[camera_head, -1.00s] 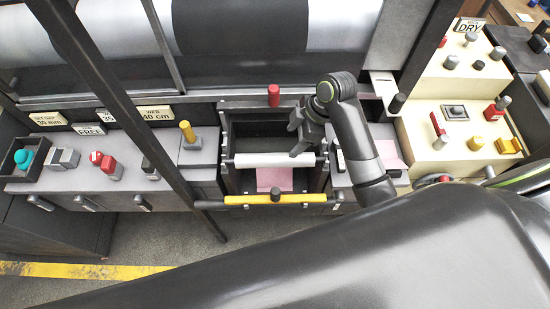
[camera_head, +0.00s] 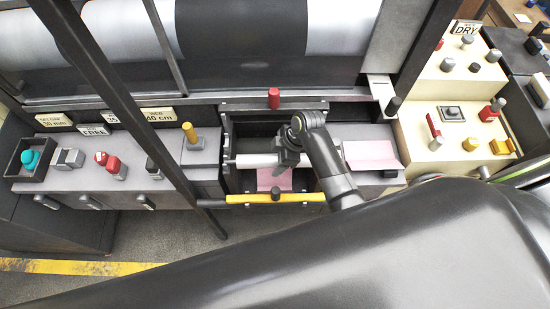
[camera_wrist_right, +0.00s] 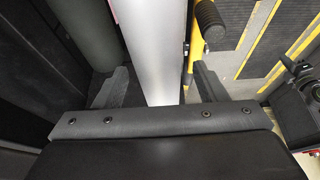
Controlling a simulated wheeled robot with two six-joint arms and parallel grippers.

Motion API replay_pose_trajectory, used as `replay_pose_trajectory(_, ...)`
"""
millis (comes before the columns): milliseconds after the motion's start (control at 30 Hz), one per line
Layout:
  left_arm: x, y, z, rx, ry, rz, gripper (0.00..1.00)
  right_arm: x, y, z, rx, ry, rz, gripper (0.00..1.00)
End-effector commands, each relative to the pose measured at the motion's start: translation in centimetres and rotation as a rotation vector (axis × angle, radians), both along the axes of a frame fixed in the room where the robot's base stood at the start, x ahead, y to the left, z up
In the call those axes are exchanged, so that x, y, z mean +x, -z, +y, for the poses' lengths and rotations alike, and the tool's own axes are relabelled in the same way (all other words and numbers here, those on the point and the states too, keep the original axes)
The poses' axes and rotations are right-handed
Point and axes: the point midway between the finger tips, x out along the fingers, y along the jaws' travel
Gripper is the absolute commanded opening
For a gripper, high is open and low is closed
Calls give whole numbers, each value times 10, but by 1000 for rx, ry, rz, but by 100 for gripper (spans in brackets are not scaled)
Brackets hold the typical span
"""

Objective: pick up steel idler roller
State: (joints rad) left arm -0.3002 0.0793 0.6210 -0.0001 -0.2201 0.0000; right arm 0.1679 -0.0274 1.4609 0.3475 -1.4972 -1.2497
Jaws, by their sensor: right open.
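The steel idler roller (camera_head: 252,161) is a pale, smooth cylinder lying across the open dark frame in the middle of the head view. My right gripper (camera_head: 284,163) is over its right part and hides some of it. In the right wrist view, the roller (camera_wrist_right: 150,45) runs between the two spread fingers of my right gripper (camera_wrist_right: 158,88). A gap shows on either side of it, so the fingers are open and not closed on it. How deep the fingertips reach around the roller is hard to tell. My left gripper is not in view.
A yellow bar (camera_head: 240,198) with a dark knob runs along the frame's front. A red-capped knob (camera_head: 273,97) stands behind. Pink felt (camera_head: 270,180) hangs below the roller. A dark upright post (camera_head: 130,125) stands left. A cream control panel (camera_head: 450,135) is at right.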

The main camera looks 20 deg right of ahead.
Motion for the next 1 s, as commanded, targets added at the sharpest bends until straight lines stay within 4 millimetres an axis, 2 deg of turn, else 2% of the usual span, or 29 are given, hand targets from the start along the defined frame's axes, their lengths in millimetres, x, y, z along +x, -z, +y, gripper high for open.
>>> replay_pose_trajectory(267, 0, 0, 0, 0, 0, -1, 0, 0, 2, 1, 0, -1, 0, 64)
replay_pose_trajectory(700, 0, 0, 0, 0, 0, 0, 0, 0, 2, 1, 1, 0, 0, 8)
replay_pose_trajectory(1000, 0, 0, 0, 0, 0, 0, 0, 2, 0, 1, 3, -1, -5, 8)
